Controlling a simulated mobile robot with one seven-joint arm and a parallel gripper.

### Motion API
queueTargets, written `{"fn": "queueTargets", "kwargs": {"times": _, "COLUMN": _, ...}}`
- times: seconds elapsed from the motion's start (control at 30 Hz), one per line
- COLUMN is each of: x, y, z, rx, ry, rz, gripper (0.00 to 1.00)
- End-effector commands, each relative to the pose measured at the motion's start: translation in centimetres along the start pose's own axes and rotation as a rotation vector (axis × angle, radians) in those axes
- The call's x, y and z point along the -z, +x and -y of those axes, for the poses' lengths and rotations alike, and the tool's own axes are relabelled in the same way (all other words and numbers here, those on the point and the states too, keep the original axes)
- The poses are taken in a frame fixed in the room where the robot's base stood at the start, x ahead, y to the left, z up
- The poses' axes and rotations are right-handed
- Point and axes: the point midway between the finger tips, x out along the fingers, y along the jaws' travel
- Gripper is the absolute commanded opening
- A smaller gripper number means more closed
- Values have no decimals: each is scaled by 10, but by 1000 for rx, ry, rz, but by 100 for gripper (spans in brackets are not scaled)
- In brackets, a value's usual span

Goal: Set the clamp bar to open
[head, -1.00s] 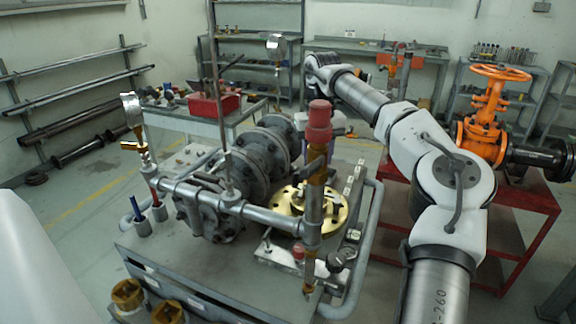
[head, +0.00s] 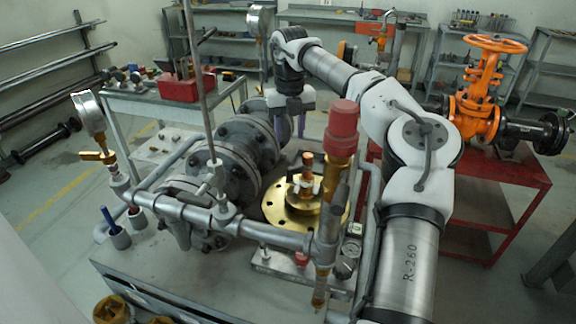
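A test bench (head: 130,275) carries a grey flanged valve body (head: 235,160), a brass disc fixture (head: 275,207) and a pipe frame (head: 265,232). I cannot tell for sure which part is the clamp bar; a thin upright rod (head: 197,80) rises from the pipe frame, and a short copper-tipped post (head: 306,170) stands over the brass disc. My gripper (head: 293,126) points down behind the brass disc, right of the valve body. Its two purplish fingers look apart, with nothing visible between them. The fingertips are partly hidden by the bench parts.
A red-capped post (head: 341,130) stands at the bench's front right. A pressure gauge (head: 88,112) stands at the left. An orange handwheel valve (head: 483,90) rests on a red table (head: 500,178) at right. A red bin (head: 185,86) sits on a table behind.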

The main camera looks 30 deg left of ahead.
Motion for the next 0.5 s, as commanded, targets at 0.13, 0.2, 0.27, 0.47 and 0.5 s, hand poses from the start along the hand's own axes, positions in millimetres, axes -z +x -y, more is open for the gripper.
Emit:
{"fn": "queueTargets", "kwargs": {"times": 0.13, "x": 1, "y": 30, "z": 0, "rx": -3, "ry": -2, "rz": -4, "gripper": 40}}
{"fn": "queueTargets", "kwargs": {"times": 0.2, "x": 1, "y": 45, "z": 0, "rx": -3, "ry": -2, "rz": -4, "gripper": 40}}
{"fn": "queueTargets", "kwargs": {"times": 0.27, "x": 1, "y": 58, "z": 0, "rx": -3, "ry": -2, "rz": -4, "gripper": 40}}
{"fn": "queueTargets", "kwargs": {"times": 0.47, "x": 1, "y": 95, "z": -1, "rx": -4, "ry": -1, "rz": -3, "gripper": 40}}
{"fn": "queueTargets", "kwargs": {"times": 0.5, "x": 1, "y": 100, "z": 0, "rx": -3, "ry": -1, "rz": -3, "gripper": 40}}
